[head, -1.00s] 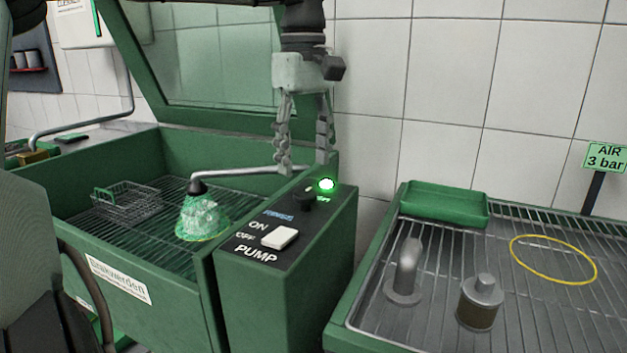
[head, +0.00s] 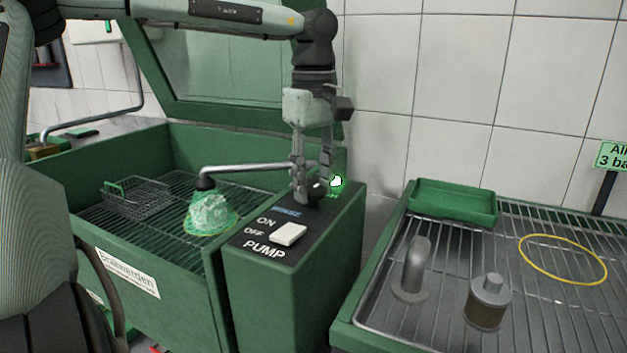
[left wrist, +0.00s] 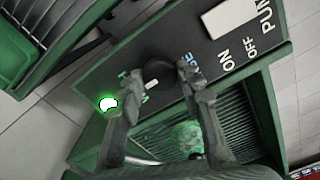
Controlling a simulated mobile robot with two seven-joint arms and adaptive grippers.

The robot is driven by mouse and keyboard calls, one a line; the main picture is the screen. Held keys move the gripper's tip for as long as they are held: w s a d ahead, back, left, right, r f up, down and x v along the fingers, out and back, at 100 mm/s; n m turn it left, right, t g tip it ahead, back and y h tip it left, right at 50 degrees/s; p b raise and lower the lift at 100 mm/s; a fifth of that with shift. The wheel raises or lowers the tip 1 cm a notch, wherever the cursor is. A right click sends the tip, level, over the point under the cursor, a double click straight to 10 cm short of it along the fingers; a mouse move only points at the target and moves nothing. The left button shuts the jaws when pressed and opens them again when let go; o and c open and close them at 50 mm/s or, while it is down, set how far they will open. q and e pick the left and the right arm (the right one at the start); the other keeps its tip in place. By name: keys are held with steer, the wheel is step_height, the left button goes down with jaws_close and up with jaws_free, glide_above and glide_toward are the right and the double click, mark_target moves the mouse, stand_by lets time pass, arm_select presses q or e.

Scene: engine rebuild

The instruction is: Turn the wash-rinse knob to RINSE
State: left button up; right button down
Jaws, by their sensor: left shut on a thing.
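The dark round wash-rinse knob (head: 317,190) sits on the black control panel of the green washer, behind the white pump switch (head: 288,233). My left gripper (head: 312,183) comes down from above with its fingers closed around the knob. In the left wrist view the knob (left wrist: 158,70) shows between the fingertips, with a white pointer mark on it. The blue RINSE label (head: 286,212) lies on the pump switch side and is partly covered in the wrist view. A green lamp (head: 336,182) glows beside the knob. My right gripper is out of view.
The washer basin (head: 160,262) on the left holds a wire basket (head: 137,197) and a green-lit part (head: 211,213) under a spout (head: 245,169). A grated table (head: 440,325) on the right holds a green tray (head: 453,203), metal parts and a yellow ring (head: 562,259).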

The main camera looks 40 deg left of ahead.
arm_select(q)
steer(key=shift+c, duration=1.2)
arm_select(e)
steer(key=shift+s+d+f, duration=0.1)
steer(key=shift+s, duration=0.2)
